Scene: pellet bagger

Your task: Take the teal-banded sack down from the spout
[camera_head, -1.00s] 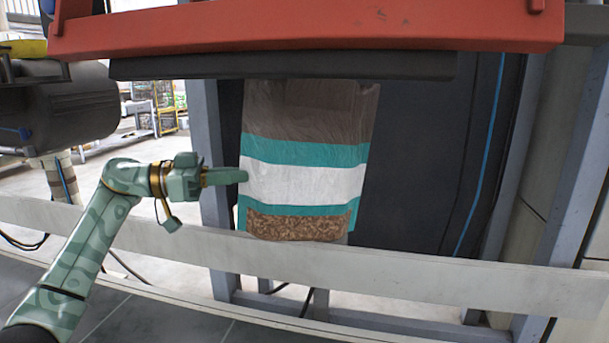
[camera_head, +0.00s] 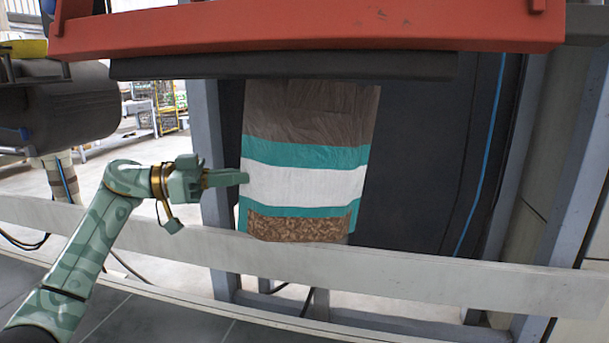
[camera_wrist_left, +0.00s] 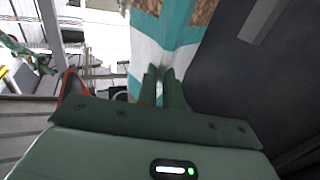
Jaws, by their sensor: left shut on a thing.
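The teal-banded sack (camera_head: 304,182) hangs upright below the dark spout bar (camera_head: 285,66). It has a brown upper part, two teal bands around a white band, and a clear window of brown pellets at its bottom. The sack also shows in the left wrist view (camera_wrist_left: 187,22), at the top. My left gripper (camera_head: 244,178) is at the sack's left edge, level with the white band. In the left wrist view its fingers (camera_wrist_left: 163,82) are close together, shut on the sack's edge. The sack's top is hidden behind the bar. My right gripper is not in view.
A red beam (camera_head: 300,30) spans above the spout bar. A pale horizontal rail (camera_head: 400,275) runs across just below the sack's bottom. A grey post (camera_head: 208,150) stands left of the sack, behind my gripper. A dark cylinder (camera_head: 75,105) is at left.

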